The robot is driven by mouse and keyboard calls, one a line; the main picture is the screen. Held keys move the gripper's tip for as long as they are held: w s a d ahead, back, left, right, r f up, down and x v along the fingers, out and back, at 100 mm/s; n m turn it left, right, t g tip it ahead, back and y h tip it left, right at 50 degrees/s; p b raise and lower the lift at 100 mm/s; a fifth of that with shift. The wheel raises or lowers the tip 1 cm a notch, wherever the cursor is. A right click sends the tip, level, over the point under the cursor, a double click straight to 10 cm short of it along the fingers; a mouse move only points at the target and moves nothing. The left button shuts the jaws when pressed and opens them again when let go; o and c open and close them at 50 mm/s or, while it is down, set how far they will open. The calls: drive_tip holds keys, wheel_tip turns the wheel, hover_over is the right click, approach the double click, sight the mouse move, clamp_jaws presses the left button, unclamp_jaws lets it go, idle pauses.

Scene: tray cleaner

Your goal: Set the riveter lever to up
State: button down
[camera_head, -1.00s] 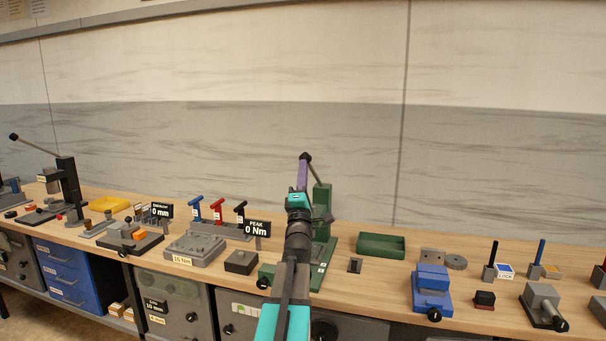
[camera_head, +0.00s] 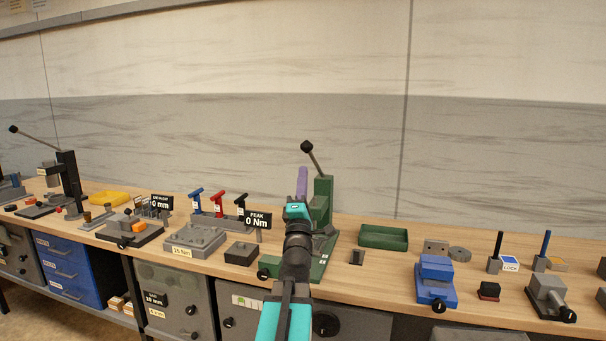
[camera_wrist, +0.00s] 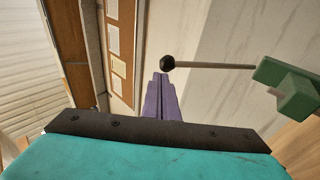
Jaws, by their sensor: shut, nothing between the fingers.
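The riveter is a green press (camera_head: 323,205) standing on the bench in the middle of the head view. Its lever (camera_head: 313,157) is a thin grey rod with a black ball knob (camera_head: 306,146), sloping up and to the left from the top of the post. In the wrist view the lever (camera_wrist: 215,66) runs from the green post (camera_wrist: 287,88) to the black knob (camera_wrist: 168,62). My gripper (camera_head: 303,172) has purple fingers, shut and empty. In the wrist view the fingertips (camera_wrist: 160,77) lie just below the knob; they look apart from it.
A green tray (camera_head: 383,238) and a blue vise (camera_head: 436,282) stand to the right. A peak torque display (camera_head: 258,219) and red, blue and black T-handles (camera_head: 217,202) stand to the left. The space above the bench around the lever is clear.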

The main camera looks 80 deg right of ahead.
drive_tip(key=shift+a+f+t+b, duration=0.3)
drive_tip(key=shift+a+f+b, duration=0.55)
drive_tip(key=shift+b, duration=0.25)
drive_tip(key=shift+a, duration=0.15)
drive_tip(key=b+v, duration=0.1)
drive_tip(key=b, duration=0.4)
drive_tip(key=shift+s+a+f, duration=0.1)
drive_tip(key=shift+a+f, duration=0.1)
drive_tip(key=shift+a, duration=0.15)
drive_tip(key=b+v, duration=0.1)
drive_tip(key=b, duration=0.5)
drive_tip(key=shift+a, duration=0.3)
drive_tip(key=shift+a+f+b, duration=0.1)
drive_tip(key=shift+a+b, duration=0.2)
drive_tip(key=shift+b, duration=0.45)
